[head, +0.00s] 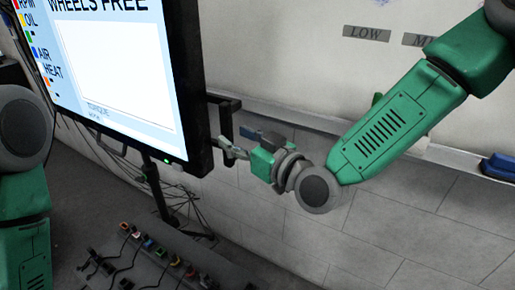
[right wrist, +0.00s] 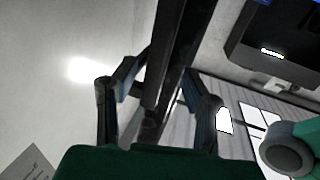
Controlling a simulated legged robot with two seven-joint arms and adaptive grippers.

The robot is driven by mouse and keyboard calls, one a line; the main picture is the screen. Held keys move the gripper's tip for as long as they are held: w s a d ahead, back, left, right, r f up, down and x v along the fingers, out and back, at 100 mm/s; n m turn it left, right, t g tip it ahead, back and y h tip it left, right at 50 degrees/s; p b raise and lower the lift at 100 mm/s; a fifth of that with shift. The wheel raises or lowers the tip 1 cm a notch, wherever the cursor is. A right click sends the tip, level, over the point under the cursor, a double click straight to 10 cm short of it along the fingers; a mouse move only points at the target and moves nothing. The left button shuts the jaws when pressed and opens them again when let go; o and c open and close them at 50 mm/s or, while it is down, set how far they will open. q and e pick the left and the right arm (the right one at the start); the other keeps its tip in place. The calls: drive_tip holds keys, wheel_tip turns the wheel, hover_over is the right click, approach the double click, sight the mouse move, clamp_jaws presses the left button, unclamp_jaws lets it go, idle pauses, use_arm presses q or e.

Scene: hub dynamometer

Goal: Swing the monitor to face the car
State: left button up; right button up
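The monitor (head: 115,65) is a large black-framed screen at the upper left of the head view, its lit face turned toward the lower left. A dark handle (head: 227,124) stands out from its right edge. My right gripper (head: 240,143) is at this handle. In the right wrist view its two fingers (right wrist: 160,82) are spread, with a dark bar (right wrist: 176,60) running between them. Whether either finger touches the bar is hard to tell. My left arm shows at the left edge of the head view, but its gripper is out of view. I cannot make out the car.
A dark stand pole (head: 157,190) and loose cables lie below the monitor. A panel with several coloured plugs (head: 150,245) is at the bottom. A pale block wall (head: 330,225) with a ledge runs behind my right arm. A blue object (head: 499,166) sits on the ledge at right.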

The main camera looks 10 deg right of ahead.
drive_tip(key=v, duration=0.8)
drive_tip(key=shift+d, duration=0.4)
drive_tip(key=shift+s, duration=0.1)
drive_tip(key=s+d+f+m+g+h+b, duration=0.1)
drive_tip(key=s+d+f+g+h, duration=0.15)
drive_tip(key=f, duration=0.65)
drive_tip(key=s+d+f+m+g+h+b, duration=0.15)
drive_tip(key=s+f, duration=0.25)
drive_tip(key=f, duration=0.4)
drive_tip(key=s+d+f+m+g+h+b, duration=0.1)
drive_tip(key=s+d+f+g+b, duration=0.15)
drive_tip(key=f, duration=0.65)
drive_tip(key=s+d+f+m+g+h+b, duration=0.1)
drive_tip(key=s+d+f+g+h, duration=0.2)
drive_tip(key=s+d+f, duration=0.3)
drive_tip(key=s+d+f+m+g+h+b, duration=0.1)
drive_tip(key=s+d+f+g, duration=0.3)
drive_tip(key=s, duration=0.9)
drive_tip(key=d+f+m+h, duration=0.1)
drive_tip(key=d+f, duration=0.2)
drive_tip(key=f, duration=0.2)
drive_tip(key=shift+d+f+h+b, duration=0.25)
drive_tip(key=shift+f+h+b, duration=0.1)
drive_tip(key=shift+f+h, duration=0.05)
